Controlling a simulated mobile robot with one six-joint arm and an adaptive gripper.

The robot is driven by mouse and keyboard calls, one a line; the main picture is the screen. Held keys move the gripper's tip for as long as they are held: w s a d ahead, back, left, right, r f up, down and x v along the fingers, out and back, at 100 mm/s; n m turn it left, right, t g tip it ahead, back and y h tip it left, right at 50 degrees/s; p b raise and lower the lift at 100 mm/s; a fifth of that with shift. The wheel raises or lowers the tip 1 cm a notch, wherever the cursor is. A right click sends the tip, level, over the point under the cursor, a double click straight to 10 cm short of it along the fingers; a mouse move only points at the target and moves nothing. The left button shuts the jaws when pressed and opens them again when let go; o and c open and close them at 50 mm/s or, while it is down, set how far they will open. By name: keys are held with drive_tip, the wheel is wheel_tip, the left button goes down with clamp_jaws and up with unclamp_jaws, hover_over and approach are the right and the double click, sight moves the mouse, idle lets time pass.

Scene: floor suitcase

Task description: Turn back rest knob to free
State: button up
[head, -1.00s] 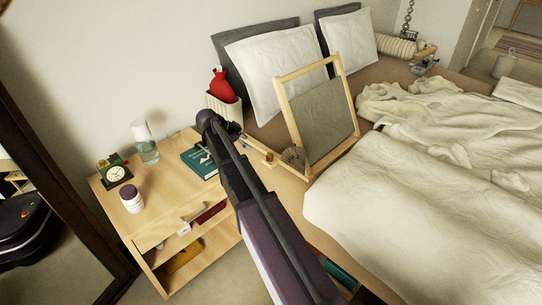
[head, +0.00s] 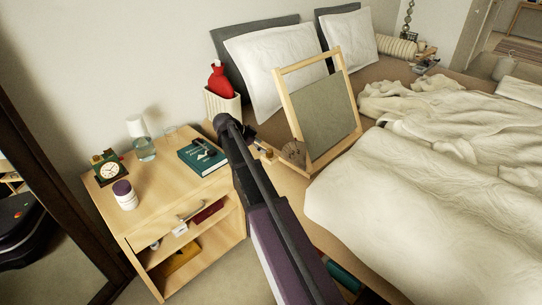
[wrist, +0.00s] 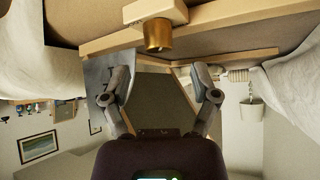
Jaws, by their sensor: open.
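The back rest (head: 325,115) is a light wooden frame with a grey-green panel, tilted up on the bed before the pillows. In the wrist view, which looks upside down, the brass knob (wrist: 157,35) sits on a wooden block at the top centre. My gripper (wrist: 160,72) is open and empty there, its two fingers apart. The knob appears above the gap between the fingertips, with no contact visible.
A wooden nightstand (head: 140,208) stands left of my arm, with a clock (head: 110,168), a jar (head: 124,194), a carafe (head: 141,140) and a teal book (head: 203,157). A pot holding a red bottle (head: 219,82) is behind. The rumpled blanket (head: 430,180) covers the right side.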

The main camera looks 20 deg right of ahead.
sight(268, 150)
drive_tip(key=shift+b+x, duration=1.65)
drive_tip(key=shift+x, duration=1.05)
drive_tip(key=shift+c, duration=0.2)
